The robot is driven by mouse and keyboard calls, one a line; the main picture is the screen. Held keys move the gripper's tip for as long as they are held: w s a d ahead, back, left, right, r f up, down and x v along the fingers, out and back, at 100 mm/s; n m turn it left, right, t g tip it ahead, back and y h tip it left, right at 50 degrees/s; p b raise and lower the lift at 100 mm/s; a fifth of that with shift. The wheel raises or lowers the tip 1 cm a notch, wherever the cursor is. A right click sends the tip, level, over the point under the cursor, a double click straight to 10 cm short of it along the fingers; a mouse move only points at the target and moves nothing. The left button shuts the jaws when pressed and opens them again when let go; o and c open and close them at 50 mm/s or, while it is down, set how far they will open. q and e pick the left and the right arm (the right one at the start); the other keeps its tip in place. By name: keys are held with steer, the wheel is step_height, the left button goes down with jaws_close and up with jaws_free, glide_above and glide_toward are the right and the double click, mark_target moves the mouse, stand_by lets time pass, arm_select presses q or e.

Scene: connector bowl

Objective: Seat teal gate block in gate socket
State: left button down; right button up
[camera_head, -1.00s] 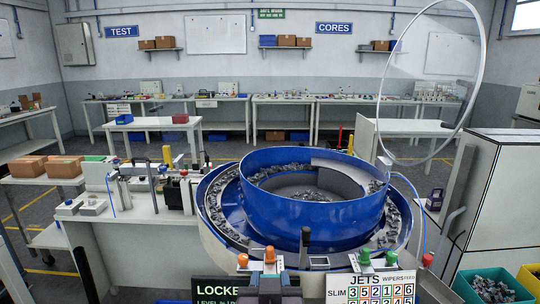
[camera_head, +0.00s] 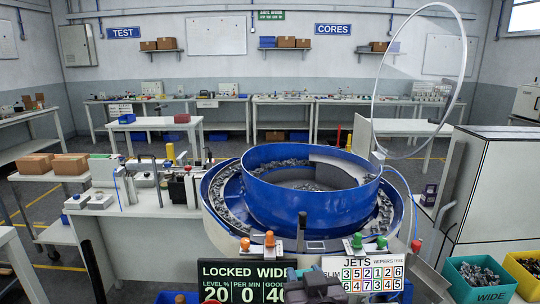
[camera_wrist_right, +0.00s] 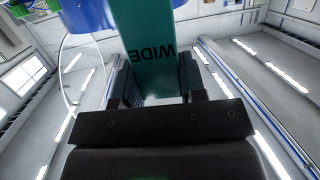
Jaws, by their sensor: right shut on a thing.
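The teal gate block (camera_wrist_right: 148,28), marked WIDE, stands between the two dark fingers of my right gripper (camera_wrist_right: 157,82) in the right wrist view. The gripper is shut on it. In the head view my right gripper (camera_head: 318,284) is at the bottom, in front of the blue bowl feeder (camera_head: 310,212) and between the two sign boards. I cannot make out the block in that view. The gate socket cannot be told for sure; a small dark bracket (camera_head: 318,245) sits at the bowl's front edge beside a black upright post (camera_head: 302,228). My left gripper is not in view.
The LOCKED WIDE board (camera_head: 243,281) and the JETS board (camera_head: 364,276) flank the gripper. Orange knobs (camera_head: 269,239) and green knobs (camera_head: 357,241) stand above them. A green bin marked WIDE (camera_head: 486,296) is at lower right. A clear round guard (camera_head: 464,70) rises behind the bowl.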

steer(key=d+f+h, duration=0.1)
steer(key=d+f, duration=0.3)
steer(key=d, duration=0.3)
steer(key=d+f+m+h, duration=0.1)
steer(key=d+f, duration=0.2)
steer(key=d, duration=0.4)
steer(key=shift+s+d+f+m, duration=0.3)
steer(key=shift+s+f, duration=0.05)
steer(key=shift+s, duration=0.1)
